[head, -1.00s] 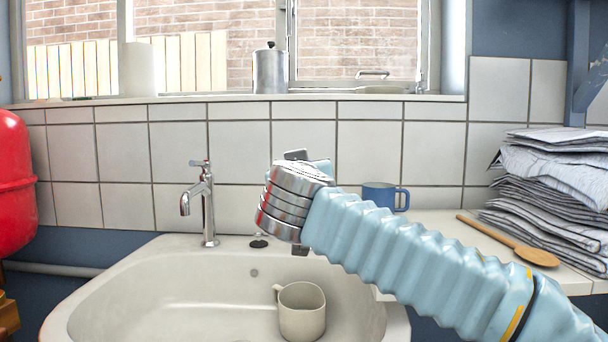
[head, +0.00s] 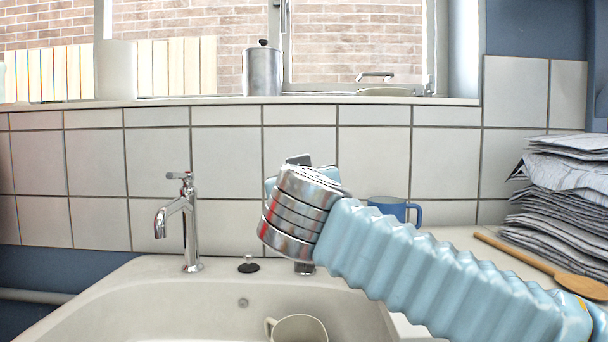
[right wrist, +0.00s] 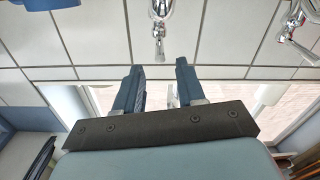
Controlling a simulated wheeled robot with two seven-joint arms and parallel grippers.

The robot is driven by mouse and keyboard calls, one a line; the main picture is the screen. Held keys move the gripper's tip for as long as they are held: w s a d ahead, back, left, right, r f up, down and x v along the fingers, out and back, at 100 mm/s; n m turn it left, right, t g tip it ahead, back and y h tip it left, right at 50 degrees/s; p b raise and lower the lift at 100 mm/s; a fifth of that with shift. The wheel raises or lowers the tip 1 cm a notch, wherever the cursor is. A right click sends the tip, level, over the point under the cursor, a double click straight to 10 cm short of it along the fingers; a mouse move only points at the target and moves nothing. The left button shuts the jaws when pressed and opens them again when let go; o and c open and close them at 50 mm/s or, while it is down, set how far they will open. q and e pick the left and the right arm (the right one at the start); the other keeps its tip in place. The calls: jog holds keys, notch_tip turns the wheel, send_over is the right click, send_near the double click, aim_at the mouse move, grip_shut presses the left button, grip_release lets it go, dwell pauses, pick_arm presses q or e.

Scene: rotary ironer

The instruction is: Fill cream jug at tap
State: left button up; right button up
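The cream jug (head: 300,329) stands in the sink basin, its handle to the left, its lower part cut off by the frame edge. The chrome tap (head: 184,222) rises from the sink's back ledge, its spout over the basin. My right gripper (head: 300,165) is held in front of the tiles, right of the tap and above the jug. Its fingers are mostly hidden behind my wrist in the head view. In the right wrist view my right gripper (right wrist: 158,85) shows two fingers apart, with nothing between them. My left gripper is out of view.
A black plug (head: 248,265) lies on the back ledge of the sink (head: 120,300). A blue mug (head: 413,211) stands on the counter behind my right arm. A wooden spoon (head: 540,265) and stacked striped cloths (head: 565,215) lie at the right. A metal canister (head: 262,72) stands on the windowsill.

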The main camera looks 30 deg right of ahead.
jog(key=p+x, duration=0.1)
jog(key=x, duration=0.7)
jog(key=shift+w+d, duration=0.15)
jog(key=shift+w, duration=0.05)
grip_shut()
